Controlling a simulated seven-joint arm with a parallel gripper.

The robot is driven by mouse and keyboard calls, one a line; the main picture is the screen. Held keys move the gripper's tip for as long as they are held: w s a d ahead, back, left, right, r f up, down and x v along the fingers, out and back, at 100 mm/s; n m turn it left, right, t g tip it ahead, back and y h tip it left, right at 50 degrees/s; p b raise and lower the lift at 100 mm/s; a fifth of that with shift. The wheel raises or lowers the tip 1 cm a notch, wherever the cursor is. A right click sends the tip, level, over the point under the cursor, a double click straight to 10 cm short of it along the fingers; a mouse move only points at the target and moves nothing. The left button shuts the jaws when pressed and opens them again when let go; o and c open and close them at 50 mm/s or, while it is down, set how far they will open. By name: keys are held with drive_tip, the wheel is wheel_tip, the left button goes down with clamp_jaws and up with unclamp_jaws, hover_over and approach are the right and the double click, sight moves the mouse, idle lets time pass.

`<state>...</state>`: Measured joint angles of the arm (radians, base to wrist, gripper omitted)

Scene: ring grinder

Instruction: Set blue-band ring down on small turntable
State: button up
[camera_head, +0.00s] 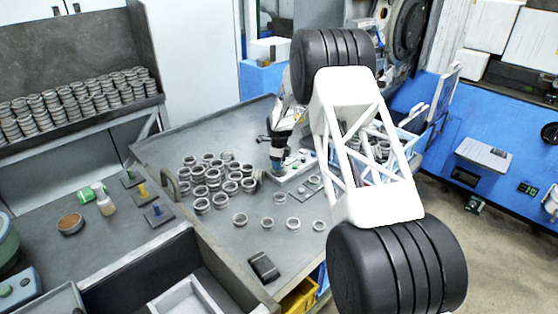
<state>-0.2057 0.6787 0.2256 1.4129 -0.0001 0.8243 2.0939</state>
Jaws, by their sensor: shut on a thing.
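My gripper (278,165) is small and far off, at the end of my arm, low over the right part of the grey table. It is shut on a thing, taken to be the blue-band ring. The ring's band is too small to make out here. A pale grey base (297,172) lies under and beside the gripper. I cannot tell whether the small turntable is part of it, or whether the held ring touches anything. My own arm covers much of the area to the right.
Many loose metal rings (212,183) crowd the table (185,140) left of the gripper, with several spread in front. A black box (263,267) lies near the front edge. Small coloured posts (158,210) stand at left. A blue crate (408,145) is behind my arm.

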drive_tip(key=shift+f, duration=0.75)
drive_tip(key=o, duration=1)
drive_tip(key=shift+r, duration=3.85)
drive_tip(key=shift+r, duration=0.1)
